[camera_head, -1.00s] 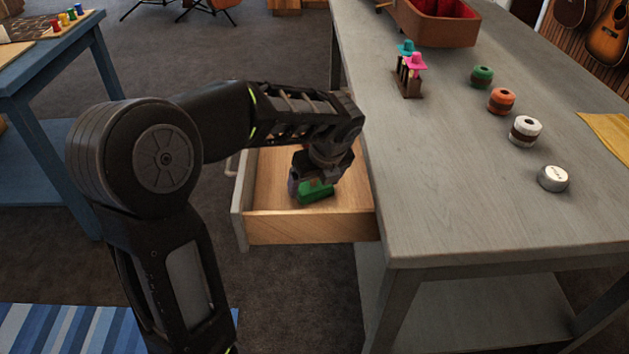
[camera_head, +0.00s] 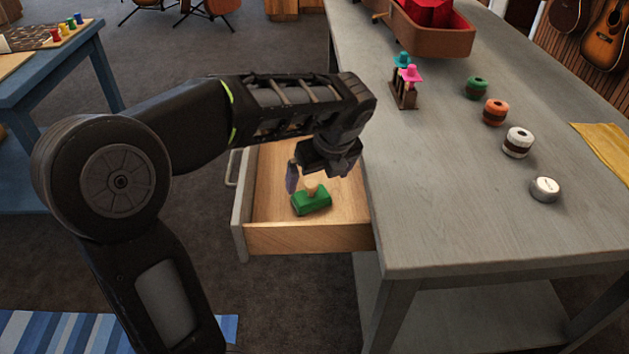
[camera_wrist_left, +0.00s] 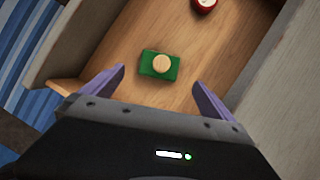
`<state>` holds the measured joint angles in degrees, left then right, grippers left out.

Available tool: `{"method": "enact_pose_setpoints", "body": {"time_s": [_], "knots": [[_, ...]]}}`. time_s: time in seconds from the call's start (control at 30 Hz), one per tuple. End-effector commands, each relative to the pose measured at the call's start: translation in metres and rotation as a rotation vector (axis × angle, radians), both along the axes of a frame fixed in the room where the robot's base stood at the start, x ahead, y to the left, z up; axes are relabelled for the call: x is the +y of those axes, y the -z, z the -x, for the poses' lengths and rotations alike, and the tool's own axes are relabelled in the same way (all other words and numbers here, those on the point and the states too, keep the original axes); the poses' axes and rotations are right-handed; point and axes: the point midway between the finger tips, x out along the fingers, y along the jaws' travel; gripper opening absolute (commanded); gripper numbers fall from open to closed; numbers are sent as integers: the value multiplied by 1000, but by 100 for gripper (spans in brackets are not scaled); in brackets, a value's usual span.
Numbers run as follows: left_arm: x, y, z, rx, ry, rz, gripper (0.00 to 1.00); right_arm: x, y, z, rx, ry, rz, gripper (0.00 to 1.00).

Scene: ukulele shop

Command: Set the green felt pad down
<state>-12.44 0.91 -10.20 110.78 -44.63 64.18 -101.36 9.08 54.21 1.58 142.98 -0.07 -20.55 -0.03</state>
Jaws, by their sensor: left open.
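The green felt pad (camera_head: 312,203), a green block with a round pale wooden knob, lies on the floor of the open wooden drawer (camera_head: 308,238). In the left wrist view the pad (camera_wrist_left: 153,68) lies flat, knob up, beyond and between the fingertips. My left gripper (camera_head: 318,180) is open and empty just above the pad. In the left wrist view its purple fingers (camera_wrist_left: 158,80) are spread wide and apart from the pad. My right gripper is not in view.
A red round item (camera_wrist_left: 204,4) lies farther inside the drawer. The grey table (camera_head: 450,200) borders the drawer on the right. On it stand a small rack with pink and teal pegs (camera_head: 405,88), several round tins (camera_head: 517,142) and a red-lined case (camera_head: 436,38).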

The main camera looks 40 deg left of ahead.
Motion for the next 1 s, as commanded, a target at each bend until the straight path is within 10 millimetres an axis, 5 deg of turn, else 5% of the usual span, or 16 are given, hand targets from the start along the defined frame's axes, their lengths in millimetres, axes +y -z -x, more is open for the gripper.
{"method": "enact_pose_setpoints", "body": {"time_s": [0.23, 1.0], "knots": [[-12, -35, 7, -2, 0, 1, 98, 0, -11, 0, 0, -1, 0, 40], [-14, -37, 8, 0, -1, 1, 98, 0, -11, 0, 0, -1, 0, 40]]}}
